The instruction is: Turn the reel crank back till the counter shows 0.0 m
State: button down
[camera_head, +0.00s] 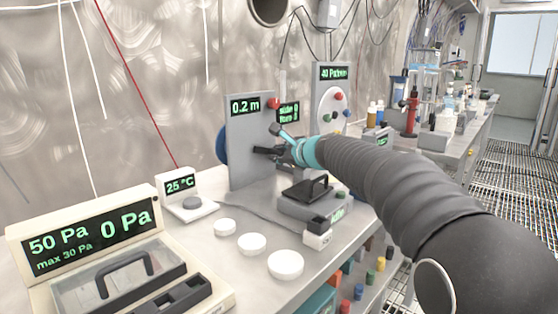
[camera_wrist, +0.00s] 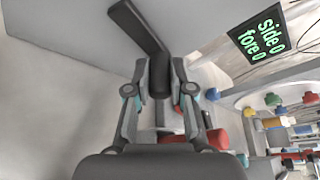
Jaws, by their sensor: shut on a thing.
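The reel stands as an upright grey panel (camera_head: 250,150) on the bench, with a blue reel edge (camera_head: 222,145) behind it. Its counter (camera_head: 245,106) reads 0.2 m in green. The dark crank (camera_head: 264,151) sticks out from the panel face. In the wrist view the crank arm (camera_wrist: 138,27) runs down from the upper left to its handle (camera_wrist: 160,75). My gripper (camera_wrist: 160,82) is shut around that handle, one finger on each side. In the head view my gripper (camera_head: 283,152) reaches the crank from the right.
A small display (camera_head: 288,112) reads "side 0, fore 0". A 40 Pa·m panel (camera_head: 333,73) with colored knobs stands behind. A grey device (camera_head: 312,203), white round dishes (camera_head: 252,243), a 25 °C display (camera_head: 180,185) and a pressure case (camera_head: 95,235) stand on the near bench.

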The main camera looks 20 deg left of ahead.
jog(key=n+t+b, duration=0.1)
jog(key=b, duration=0.2)
jog(key=r+n+b, duration=0.1)
jog(key=n+b, duration=0.1)
jog(key=b, duration=0.1)
jog(key=shift+r+t+b, duration=0.15)
jog(key=shift+t+b, duration=0.25)
jog(key=r+n+b, duration=0.1)
jog(key=n+b, duration=0.1)
jog(key=b, duration=0.1)
jog(key=shift+r+t+y, duration=0.25)
jog(key=shift+t+y, duration=0.05)
jog(key=shift+t, duration=0.1)
jog(key=shift+r, duration=0.1)
jog(key=c, duration=1)
grip_release()
jog(key=v, duration=1.2)
